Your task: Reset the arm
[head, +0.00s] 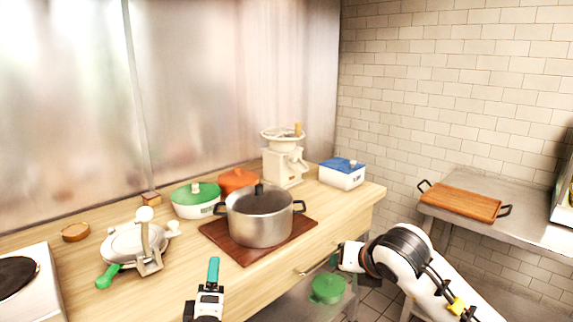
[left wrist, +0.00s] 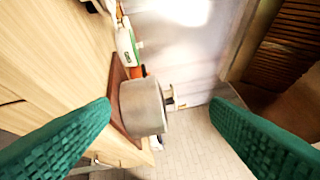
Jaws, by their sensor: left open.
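My left gripper (head: 212,272) is low in the middle of the head view, in front of the counter edge, with a teal finger pointing up. In the left wrist view its two green fingers (left wrist: 160,120) are wide apart with nothing between them; a steel pot (left wrist: 142,106) shows beyond. In the head view the lidded pot (head: 260,218) stands on a dark red-brown board (head: 230,243), apart from the gripper. My right arm comes in from the lower right, and its gripper (head: 336,258) is by the counter front; its fingers are mostly hidden.
The wooden counter (head: 165,285) holds a green-lidded dish (head: 195,200), an orange pot (head: 237,181), a cream grinder (head: 284,160), a blue-lidded box (head: 342,173) and a press with a green handle (head: 135,245). A green pot (head: 327,289) sits below. A wooden tray (head: 465,203) lies on the right-hand table.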

